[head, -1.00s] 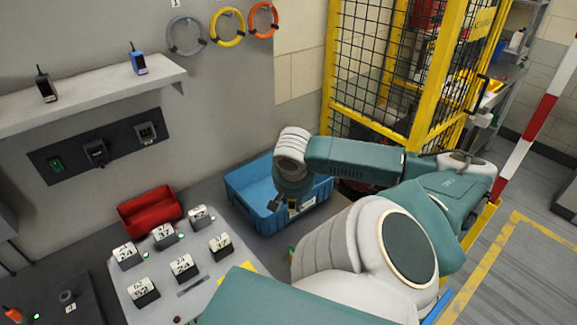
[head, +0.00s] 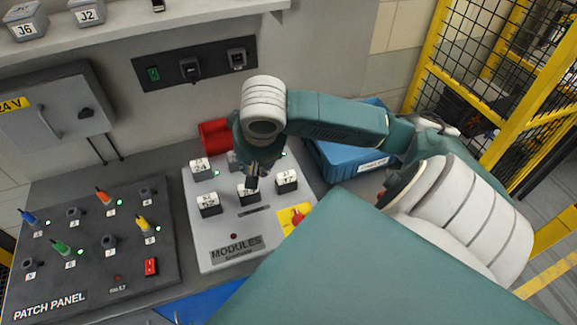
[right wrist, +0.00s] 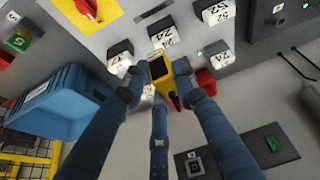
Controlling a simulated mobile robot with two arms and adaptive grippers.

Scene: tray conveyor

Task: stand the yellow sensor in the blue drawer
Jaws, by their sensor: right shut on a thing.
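My right gripper (head: 252,180) hangs over the grey modules panel in the head view. In the right wrist view its fingers (right wrist: 158,86) are shut on the yellow sensor (right wrist: 156,72), which has a dark face and a dark-red tip. The sensor is hidden by the gripper in the head view. A blue open bin (head: 345,158) stands right of the panel, partly behind my right arm; it also shows in the right wrist view (right wrist: 62,105). Another blue surface (head: 205,302) shows at the bench's front edge; I cannot tell whether it is a drawer. My left gripper is out of view.
The modules panel (head: 215,240) carries several numbered blocks. A red bin (head: 213,134) lies behind it. The dark patch panel (head: 85,270) with coloured plugs is at left. A yellow mesh fence (head: 470,70) stands at right. A shelf (head: 170,18) runs above.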

